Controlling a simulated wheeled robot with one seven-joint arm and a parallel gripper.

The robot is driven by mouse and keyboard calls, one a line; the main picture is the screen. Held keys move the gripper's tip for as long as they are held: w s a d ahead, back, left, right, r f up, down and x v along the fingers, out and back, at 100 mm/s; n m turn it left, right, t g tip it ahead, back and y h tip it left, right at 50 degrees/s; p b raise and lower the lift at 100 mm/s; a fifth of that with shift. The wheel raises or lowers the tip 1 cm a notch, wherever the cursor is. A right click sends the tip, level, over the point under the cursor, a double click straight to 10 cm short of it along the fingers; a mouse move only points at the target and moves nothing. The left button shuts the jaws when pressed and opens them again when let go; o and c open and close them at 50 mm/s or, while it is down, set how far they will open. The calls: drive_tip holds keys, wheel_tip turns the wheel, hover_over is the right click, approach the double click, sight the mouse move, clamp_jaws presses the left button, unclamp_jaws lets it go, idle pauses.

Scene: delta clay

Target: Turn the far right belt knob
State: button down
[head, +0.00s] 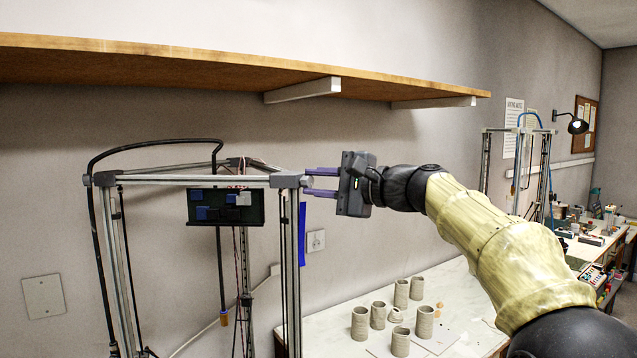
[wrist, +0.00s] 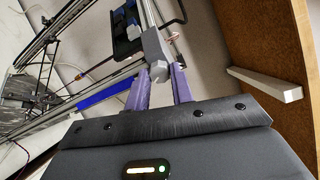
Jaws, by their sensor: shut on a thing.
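The delta clay printer (head: 190,181) has a metal frame with grey corner pieces on top. At its right top corner, a small grey belt knob (wrist: 158,70) shows in the wrist view between my purple fingertips. My gripper (head: 308,182) reaches in level from the right in the head view. Its fingers (wrist: 159,77) are shut on the knob at that corner. In the head view the knob blends with the grey corner piece (head: 287,180), and I cannot tell its turn angle.
A wooden shelf (head: 200,62) on white brackets (head: 303,90) hangs above the frame and my gripper. Several clay cups (head: 400,294) stand on the white table (head: 455,285) below. A black cable (head: 150,145) arches over the printer's left side. A second printer frame (head: 485,165) stands far right.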

drive_tip(key=shift+f, duration=0.1)
drive_tip(key=c, duration=1.2)
unclamp_jaws()
drive_tip(key=shift+d, duration=0.15)
drive_tip(key=b+v, duration=0.5)
drive_tip(key=v, duration=1.2)
drive_tip(key=shift+d, duration=0.1)
